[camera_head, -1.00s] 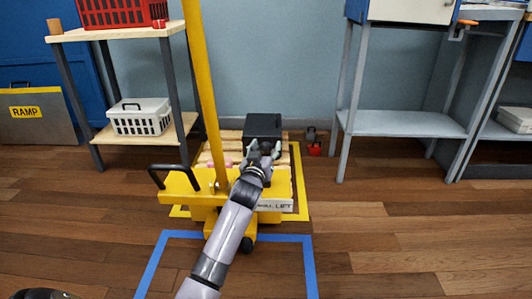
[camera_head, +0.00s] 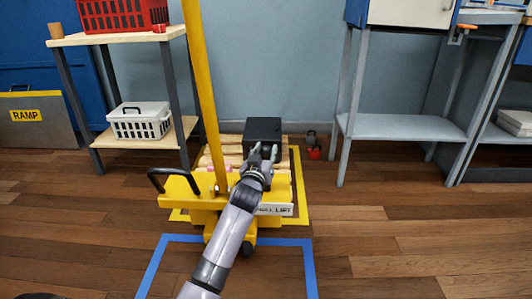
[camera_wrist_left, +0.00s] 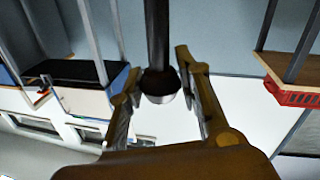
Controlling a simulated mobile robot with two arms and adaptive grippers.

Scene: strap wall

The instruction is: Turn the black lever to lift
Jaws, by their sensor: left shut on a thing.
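The yellow lift (camera_head: 180,190) stands on the floor in the head view, with a tall yellow mast (camera_head: 204,85) and a white label reading LIFT (camera_head: 283,210). My left gripper (camera_head: 265,153) is over the right part of the lift, in front of a black box. In the left wrist view, the black lever (camera_wrist_left: 158,45) comes down as a rod with a rounded end between my left gripper's fingers (camera_wrist_left: 160,88). The gripper is shut on it. In the head view the lever is hidden by the gripper. My right gripper does not show.
The black box (camera_head: 263,130) sits on a wooden pallet behind the lift. A black handle (camera_head: 170,175) rises at the lift's left. A shelf (camera_head: 150,138) with baskets stands left, a grey rack (camera_head: 405,127) right. The floor at right is clear.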

